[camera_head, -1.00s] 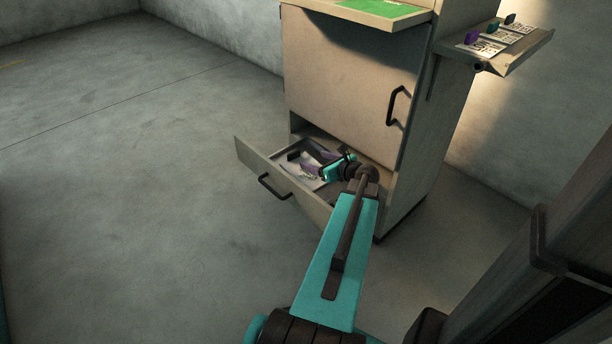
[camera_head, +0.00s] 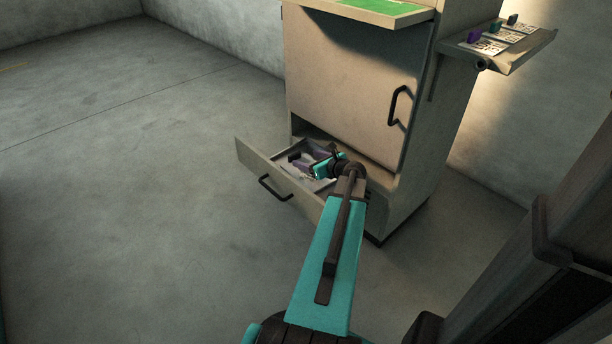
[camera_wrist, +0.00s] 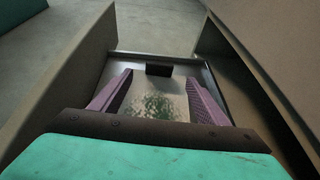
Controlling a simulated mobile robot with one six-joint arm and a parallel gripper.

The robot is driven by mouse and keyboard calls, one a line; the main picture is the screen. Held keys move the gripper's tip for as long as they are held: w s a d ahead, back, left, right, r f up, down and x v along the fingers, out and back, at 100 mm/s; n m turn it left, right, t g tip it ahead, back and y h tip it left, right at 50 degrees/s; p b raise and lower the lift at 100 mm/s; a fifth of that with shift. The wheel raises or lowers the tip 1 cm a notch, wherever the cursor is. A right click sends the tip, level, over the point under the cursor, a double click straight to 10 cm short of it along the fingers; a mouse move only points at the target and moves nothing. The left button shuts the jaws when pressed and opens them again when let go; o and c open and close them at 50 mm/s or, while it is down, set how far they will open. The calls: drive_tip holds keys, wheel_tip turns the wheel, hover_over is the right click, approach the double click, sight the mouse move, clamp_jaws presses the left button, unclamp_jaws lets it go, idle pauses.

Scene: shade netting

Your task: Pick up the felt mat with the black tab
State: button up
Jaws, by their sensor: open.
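A pale flat mat with a mottled green patch (camera_wrist: 158,104) lies in the open drawer (camera_wrist: 78,72), between my fingers in the wrist view. A black tab (camera_wrist: 158,69) stands at its far end, beyond the fingertips. My gripper (camera_wrist: 159,80) is open, its two purple fingers to either side of the mat and nothing held. In the head view my gripper (camera_head: 305,161) is low in the drawer (camera_head: 262,172) and hides most of the mat. I cannot tell whether the fingers touch the mat.
The drawer's front and side walls stand close around my gripper. The cabinet door (camera_head: 345,85) with a black handle is shut above. A side shelf (camera_head: 520,55) holds patterned cards with coloured tabs. A green sheet (camera_head: 385,6) lies on top. The floor at left is clear.

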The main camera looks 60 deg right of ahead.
sight(295, 155)
drive_tip(key=shift+x, duration=1.3)
drive_tip(key=shift+w, duration=0.1)
drive_tip(key=shift+b+x, duration=1.45)
drive_tip(key=shift+x, duration=1.1)
drive_tip(key=shift+c, duration=0.2)
drive_tip(key=c, duration=1.1)
